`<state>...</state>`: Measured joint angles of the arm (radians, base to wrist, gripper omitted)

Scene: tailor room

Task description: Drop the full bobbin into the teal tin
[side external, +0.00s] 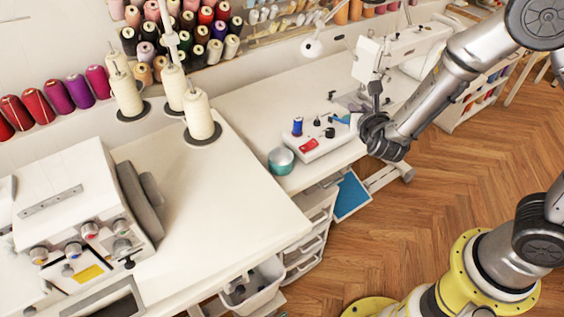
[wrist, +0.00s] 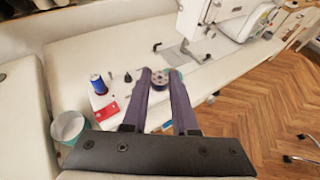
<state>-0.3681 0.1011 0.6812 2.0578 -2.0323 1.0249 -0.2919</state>
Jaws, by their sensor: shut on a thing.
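The full bobbin (wrist: 159,77), a small dark round disc with holes in its face, sits between the fingertips of my gripper (wrist: 160,82) in the wrist view. The two dark fingers are shut on it. In the side external view my gripper (side external: 375,92) shows near the sewing machine, to the right of the white tray; the bobbin is too small to make out clearly there. The teal tin (side external: 281,160) stands open and upright near the front edge of the table, left of my gripper and apart from it. It also shows at the lower left in the wrist view (wrist: 68,126).
Beside the tin is a white tray (side external: 327,146) with a blue spool (side external: 297,127), a red piece (side external: 308,145) and small dark parts. A white sewing machine (side external: 369,62) stands behind my gripper.

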